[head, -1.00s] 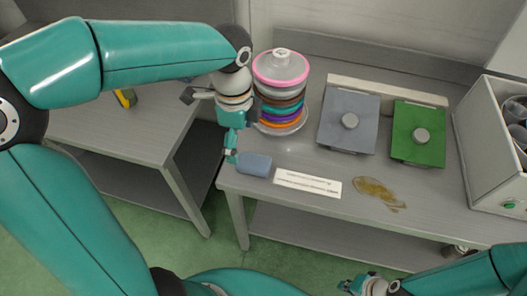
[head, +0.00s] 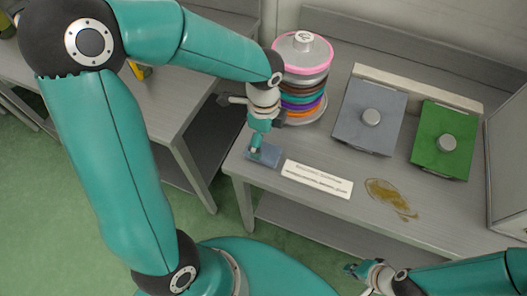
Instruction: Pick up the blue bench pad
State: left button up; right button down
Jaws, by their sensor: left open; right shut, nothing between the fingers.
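The blue bench pad (head: 268,158) lies on the front left corner of the grey metal bench, left of a white label. My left gripper (head: 255,152) is directly over the pad, with its fingertips at the pad's left part and covering some of it. It is open; whether the fingers touch the pad I cannot tell. My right gripper (head: 358,272) is at the bottom of the view, in front of the bench and away from the pad. It is shut and empty.
A stack of coloured discs with a pink-rimmed top (head: 303,55) stands close behind my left gripper. A white label (head: 317,179) and a yellow-brown spill (head: 391,197) lie right of the pad. Grey (head: 355,130) and green (head: 431,150) plates with knobs stand farther back.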

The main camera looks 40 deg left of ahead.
aim_at(263, 150)
pick_arm(q)
jog(key=shift+s+f, duration=0.15)
jog(key=shift+f, duration=2.75)
jog(key=shift+c, duration=0.4)
jog(key=c, duration=1)
jog(key=shift+r, duration=0.2)
notch_tip(263, 150, up, 20)
jog(key=shift+f+p, duration=0.15)
jog(key=shift+p, duration=0.55)
